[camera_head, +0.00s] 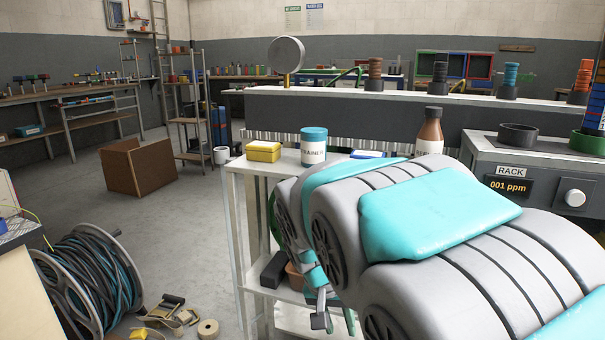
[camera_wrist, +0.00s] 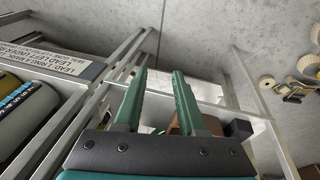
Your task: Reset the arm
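My gripper (camera_wrist: 160,85) shows in the wrist view with two green fingers apart and nothing between them. It is open and empty, above a white shelf frame. My grey and turquoise arm (camera_head: 440,215) fills the lower right of the head view, folded in front of the white shelf unit (camera_head: 237,225). In the head view the arm largely hides the gripper end, low beside the shelf. A black block (camera_wrist: 240,129) and a brown pot (camera_wrist: 186,124) are near the fingers in the wrist view, partly hidden by the gripper.
A yellow box (camera_head: 263,152) and a turquoise-lidded jar (camera_head: 313,146) stand on the shelf top. A brown bottle (camera_head: 430,132) stands near the rack machine (camera_head: 540,180). A hose reel (camera_head: 90,280) and a tape roll (camera_head: 208,329) are on the floor at left. Open floor lies beyond.

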